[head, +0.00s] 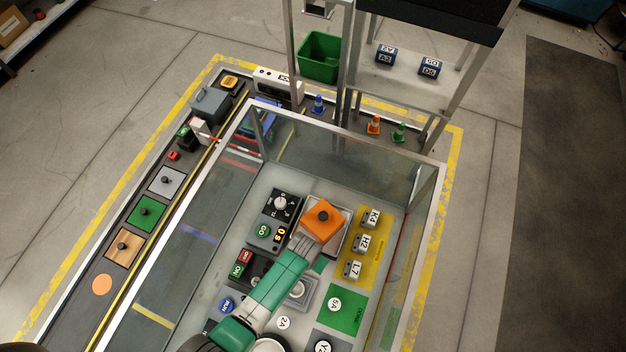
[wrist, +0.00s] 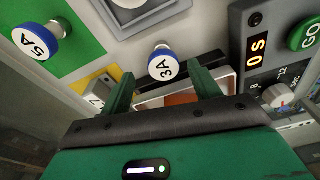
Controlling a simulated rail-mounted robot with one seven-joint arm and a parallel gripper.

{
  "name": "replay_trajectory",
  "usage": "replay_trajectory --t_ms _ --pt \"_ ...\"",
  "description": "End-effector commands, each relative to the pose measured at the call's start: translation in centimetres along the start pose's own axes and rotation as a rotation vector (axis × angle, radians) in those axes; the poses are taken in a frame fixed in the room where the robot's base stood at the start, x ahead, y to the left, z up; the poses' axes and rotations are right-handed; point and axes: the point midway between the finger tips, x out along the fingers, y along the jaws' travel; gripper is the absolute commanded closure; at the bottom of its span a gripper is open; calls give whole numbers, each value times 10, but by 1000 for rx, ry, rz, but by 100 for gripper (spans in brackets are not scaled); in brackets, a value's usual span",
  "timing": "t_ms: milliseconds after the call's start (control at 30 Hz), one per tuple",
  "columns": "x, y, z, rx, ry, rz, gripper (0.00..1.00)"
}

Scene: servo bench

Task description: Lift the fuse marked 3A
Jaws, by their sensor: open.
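The fuse marked 3A (wrist: 163,66) has a white face and a blue rim. In the wrist view it stands just beyond the fingertips of my gripper (wrist: 161,78), between the lines of the two green fingers. The fingers are apart with nothing held between them. Whether the fuse is within their reach in depth I cannot tell. I cannot make out the 3A fuse in the head view, where my arm covers part of the bench. The fuse marked 5A (wrist: 39,40) stands on a green pad, also seen in the head view (head: 334,304).
A clear-walled enclosure surrounds the work area. An orange block with a black knob (head: 323,219) sits in a pale tray close to my gripper. A yellow pad (head: 383,222) holds blocks K4, H2 and L7. A display panel (wrist: 257,50) and a dial (wrist: 279,96) stand at right.

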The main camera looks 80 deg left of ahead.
Motion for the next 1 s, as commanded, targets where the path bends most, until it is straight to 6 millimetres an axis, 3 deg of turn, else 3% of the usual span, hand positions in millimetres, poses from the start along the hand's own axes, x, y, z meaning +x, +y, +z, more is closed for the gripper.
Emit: replay_trajectory --t_ms 167,400,633,900,1000 --pt "10 -2 0 -1 1 0 38" --pt "53 -8 2 0 2 0 38" --pt "52 -8 1 1 2 0 38" --pt "52 -8 1 1 3 0 86" --pt "52 -8 1 1 3 0 86"
